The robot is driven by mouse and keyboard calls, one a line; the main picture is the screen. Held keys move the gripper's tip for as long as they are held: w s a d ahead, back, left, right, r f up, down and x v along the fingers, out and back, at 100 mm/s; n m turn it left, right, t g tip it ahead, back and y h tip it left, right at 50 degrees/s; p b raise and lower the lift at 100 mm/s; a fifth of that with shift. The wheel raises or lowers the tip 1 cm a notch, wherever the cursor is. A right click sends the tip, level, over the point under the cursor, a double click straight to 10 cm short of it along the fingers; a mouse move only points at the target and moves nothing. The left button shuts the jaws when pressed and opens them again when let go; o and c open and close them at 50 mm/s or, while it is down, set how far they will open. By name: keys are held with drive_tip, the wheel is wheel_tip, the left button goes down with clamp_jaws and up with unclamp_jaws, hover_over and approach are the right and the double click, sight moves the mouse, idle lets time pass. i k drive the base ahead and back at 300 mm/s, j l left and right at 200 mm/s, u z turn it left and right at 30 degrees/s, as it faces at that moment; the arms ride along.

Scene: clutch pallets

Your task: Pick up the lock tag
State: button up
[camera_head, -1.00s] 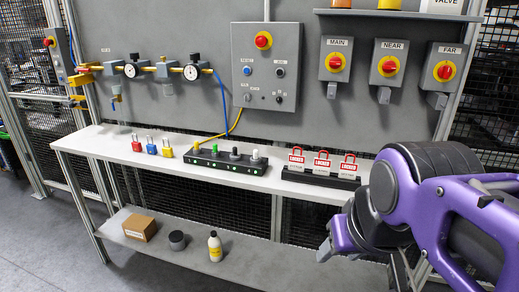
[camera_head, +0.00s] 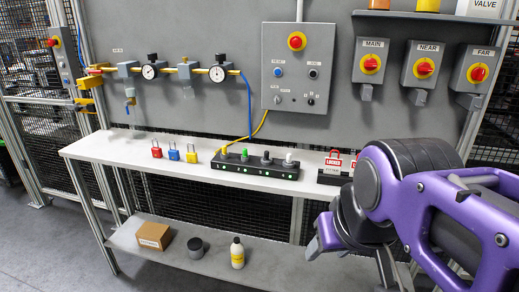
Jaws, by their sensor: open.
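Red-and-white lock tags marked LOCKED stand in a black rack (camera_head: 332,180) at the right part of the white bench. One lock tag (camera_head: 332,163) shows clearly, upright with a red loop on top. Part of a second shows at its right; my purple arm hides the rest of the rack. My gripper (camera_head: 350,258) hangs in front of the bench at lower right, below the rack in the picture and apart from the tags. It is open, and I see nothing in it.
Red, blue and yellow padlocks (camera_head: 174,152) stand on the bench (camera_head: 130,148), left of a black block with plugs (camera_head: 255,166). Switch boxes (camera_head: 371,68) hang on the wall above. The lower shelf holds a carton (camera_head: 154,236), a dark tin (camera_head: 196,247) and a bottle (camera_head: 237,252).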

sight(333, 165)
drive_tip(key=j, duration=0.4)
drive_tip(key=i+j, duration=0.15)
drive_tip(key=j, duration=0.3)
drive_tip(key=j+z, duration=0.1)
drive_tip(key=z, duration=0.25)
drive_tip(key=j+z, duration=0.15)
drive_tip(key=z, duration=0.25)
drive_tip(key=j+z, duration=0.1)
drive_tip(key=z, duration=0.25)
